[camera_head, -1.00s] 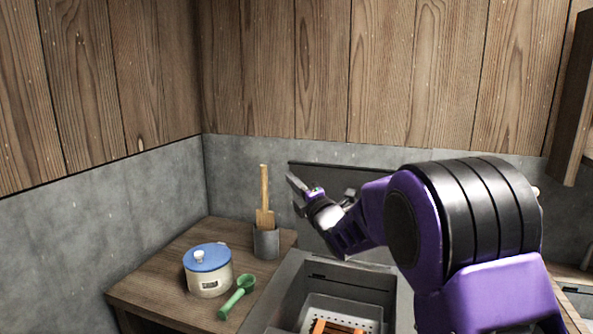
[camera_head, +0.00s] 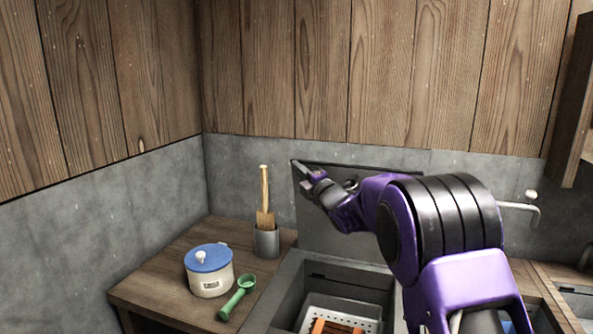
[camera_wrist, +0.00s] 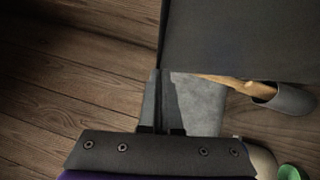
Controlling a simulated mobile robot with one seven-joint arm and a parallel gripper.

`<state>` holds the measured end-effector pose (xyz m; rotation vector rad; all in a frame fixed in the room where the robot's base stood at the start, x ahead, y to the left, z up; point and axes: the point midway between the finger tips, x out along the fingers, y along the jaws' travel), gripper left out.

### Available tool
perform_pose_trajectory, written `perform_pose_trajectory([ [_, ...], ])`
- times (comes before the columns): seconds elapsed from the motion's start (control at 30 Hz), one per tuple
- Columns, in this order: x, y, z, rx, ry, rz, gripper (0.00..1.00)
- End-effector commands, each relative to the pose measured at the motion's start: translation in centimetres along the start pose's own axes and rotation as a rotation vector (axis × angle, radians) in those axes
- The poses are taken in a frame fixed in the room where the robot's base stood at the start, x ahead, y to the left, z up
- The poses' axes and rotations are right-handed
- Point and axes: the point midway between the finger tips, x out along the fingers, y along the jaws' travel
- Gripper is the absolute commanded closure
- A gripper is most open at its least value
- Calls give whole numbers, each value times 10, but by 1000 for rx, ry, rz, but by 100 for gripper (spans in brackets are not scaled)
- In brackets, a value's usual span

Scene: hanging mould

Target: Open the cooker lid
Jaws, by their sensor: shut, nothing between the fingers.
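The cooker (camera_head: 283,290) is a grey metal box set in the counter, open at the top, with a perforated tray and orange-brown bars inside. Its flat grey lid (camera_head: 350,225) stands raised behind it, near the back wall. In the wrist view, a dark panel that looks like the lid (camera_wrist: 240,40) fills the upper right. My gripper (camera_head: 297,165) is shut and empty at the lid's upper left corner; I cannot tell whether it touches. In the wrist view the fingers (camera_wrist: 156,85) are together beside the panel's left edge. My arm hides the lid's right part.
On the wooden counter (camera_head: 165,270) at left stand a cream pot with a closed blue lid (camera_head: 208,258), a green scoop (camera_head: 238,297) and a grey cup (camera_head: 266,243) holding a wooden spatula (camera_head: 264,195). A wooden cabinet (camera_head: 572,110) hangs at right.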

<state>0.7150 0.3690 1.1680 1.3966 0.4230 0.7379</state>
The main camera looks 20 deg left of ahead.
Motion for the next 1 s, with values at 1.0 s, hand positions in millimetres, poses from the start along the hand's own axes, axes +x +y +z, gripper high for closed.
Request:
perform_pose_trajectory([
  [1.0,33,0,33,96,-4,-96,100],
])
